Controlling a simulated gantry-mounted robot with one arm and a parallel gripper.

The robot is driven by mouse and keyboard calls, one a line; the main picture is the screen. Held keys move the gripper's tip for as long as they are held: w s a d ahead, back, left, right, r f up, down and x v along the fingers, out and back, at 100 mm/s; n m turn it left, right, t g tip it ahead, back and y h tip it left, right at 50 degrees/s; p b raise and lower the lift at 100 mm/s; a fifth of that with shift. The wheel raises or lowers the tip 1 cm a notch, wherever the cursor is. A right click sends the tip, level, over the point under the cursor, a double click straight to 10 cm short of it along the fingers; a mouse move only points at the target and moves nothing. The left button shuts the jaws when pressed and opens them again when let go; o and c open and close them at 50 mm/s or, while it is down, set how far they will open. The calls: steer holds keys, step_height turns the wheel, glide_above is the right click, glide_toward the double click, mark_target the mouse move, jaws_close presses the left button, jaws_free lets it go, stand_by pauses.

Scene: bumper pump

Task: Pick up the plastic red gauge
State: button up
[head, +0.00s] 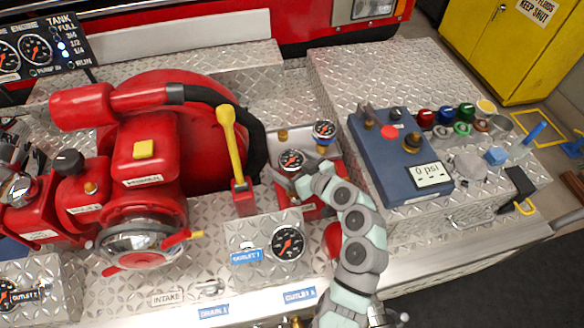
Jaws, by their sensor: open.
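Two small round black-faced gauges stand in the recessed bay in the middle. The nearer gauge (291,160) has a reddish rim and sits just left of my gripper. I cannot tell which one is the plastic red gauge. My gripper (291,183) is open and empty, reaching left into the bay close beside and in front of the nearer gauge. At this size I cannot tell whether its fingers touch the gauge. My wrist hides part of the bay.
A large red pump (190,135) with a yellow lever (229,140) fills the left. A blue pressure box (405,150) reading 0 psi and several coloured caps and fittings stand on the diamond-plate deck (345,75) at right. A larger panel gauge (287,243) is at the front.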

steer(key=shift+x, duration=1.2)
steer(key=shift+c, duration=0.3)
steer(key=shift+r, duration=0.1)
jaws_close()
